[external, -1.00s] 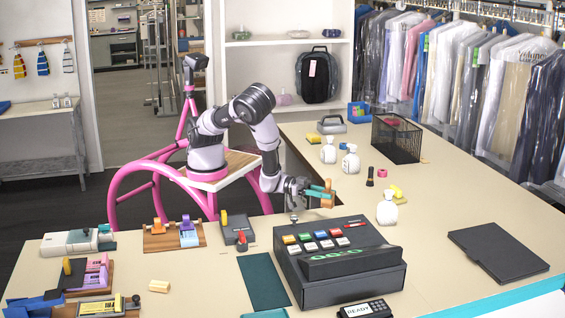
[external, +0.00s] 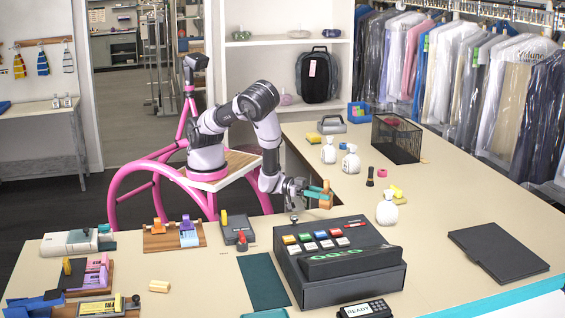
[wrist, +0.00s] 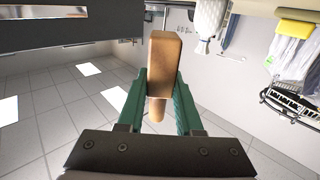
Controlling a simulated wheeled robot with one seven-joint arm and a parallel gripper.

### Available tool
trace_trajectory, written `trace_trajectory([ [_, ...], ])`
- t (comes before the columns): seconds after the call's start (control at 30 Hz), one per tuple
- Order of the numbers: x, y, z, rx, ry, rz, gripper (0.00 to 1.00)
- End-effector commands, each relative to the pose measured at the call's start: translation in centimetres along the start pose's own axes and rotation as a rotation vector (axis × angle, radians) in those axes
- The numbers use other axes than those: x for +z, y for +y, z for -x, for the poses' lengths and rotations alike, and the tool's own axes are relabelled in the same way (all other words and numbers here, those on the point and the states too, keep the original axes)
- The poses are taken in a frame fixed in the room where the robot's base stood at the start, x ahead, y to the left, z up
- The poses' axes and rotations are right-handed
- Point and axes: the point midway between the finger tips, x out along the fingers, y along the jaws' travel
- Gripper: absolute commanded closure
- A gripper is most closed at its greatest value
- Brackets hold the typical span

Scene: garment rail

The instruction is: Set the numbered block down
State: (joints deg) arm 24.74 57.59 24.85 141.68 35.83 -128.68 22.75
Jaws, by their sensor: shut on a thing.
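My gripper (external: 316,193) is at the end of the arm, above the counter just behind the cash register. Its teal fingers are shut on a brown wooden block (external: 326,198), held upright. In the wrist view the block (wrist: 163,65) sits between the two teal fingers of my gripper (wrist: 158,108), with a narrower rounded part at one end. No number can be read on the faces in view. The block appears clear of the counter, though the external view does not show the gap well.
The dark cash register (external: 338,265) stands in front of my gripper. A white bottle (external: 387,210) is to the right, with a black stamp-like item (external: 370,177) behind. A teal mat (external: 262,282) lies left of the register. The counter is clear between bottle and black folder (external: 497,252).

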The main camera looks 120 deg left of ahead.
Motion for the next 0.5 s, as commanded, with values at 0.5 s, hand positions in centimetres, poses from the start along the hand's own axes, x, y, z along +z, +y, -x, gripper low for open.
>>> trace_trajectory([
  [0.5,-0.6,-3.3,-1.2,-0.081,0.006,0.000,1.00],
])
